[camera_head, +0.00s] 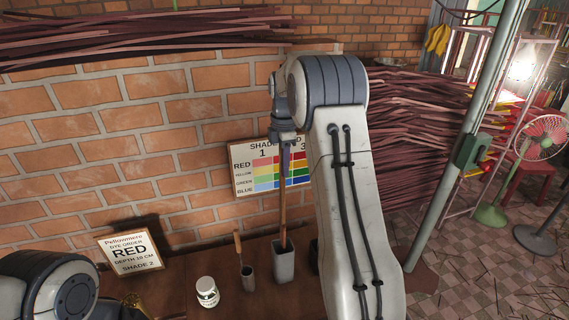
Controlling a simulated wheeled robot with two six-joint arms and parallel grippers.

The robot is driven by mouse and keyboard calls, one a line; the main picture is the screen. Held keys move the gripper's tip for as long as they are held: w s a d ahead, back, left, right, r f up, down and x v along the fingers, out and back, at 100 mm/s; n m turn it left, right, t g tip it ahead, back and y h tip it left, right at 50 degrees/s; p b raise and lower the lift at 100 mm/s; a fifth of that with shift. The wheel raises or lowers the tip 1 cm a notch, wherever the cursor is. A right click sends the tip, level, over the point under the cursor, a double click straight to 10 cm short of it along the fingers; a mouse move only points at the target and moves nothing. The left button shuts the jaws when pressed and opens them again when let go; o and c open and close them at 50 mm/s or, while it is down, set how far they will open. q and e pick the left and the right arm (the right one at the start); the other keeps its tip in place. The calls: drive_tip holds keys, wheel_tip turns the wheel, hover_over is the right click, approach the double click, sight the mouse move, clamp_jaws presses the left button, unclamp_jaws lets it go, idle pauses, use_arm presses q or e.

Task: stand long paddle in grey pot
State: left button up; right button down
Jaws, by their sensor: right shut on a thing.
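The long paddle (283,205) is a thin brown wooden shaft standing about upright. Its lower end meets the mouth of the tall grey pot (284,266) and is hidden there, so I cannot tell how deep it sits. My right gripper (286,148) is shut on the paddle's upper part, well above the pot, partly hidden by my own arm. My left arm shows at the bottom left, but its gripper is not in view.
A white jar (207,292) is further left on the brown table (176,288). A sign reading RED (131,251) and a colour chart (262,171) stand by the brick wall.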

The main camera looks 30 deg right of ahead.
wheel_tip(320, 180, down, 11)
drive_tip(key=b, duration=0.6)
idle(0.5)
drive_tip(key=shift+f, duration=0.1)
drive_tip(key=c, duration=0.7)
unclamp_jaws()
wheel_tip(320, 180, up, 10)
drive_tip(key=shift+r+b, duration=0.25)
drive_tip(key=shift+b, duration=0.85)
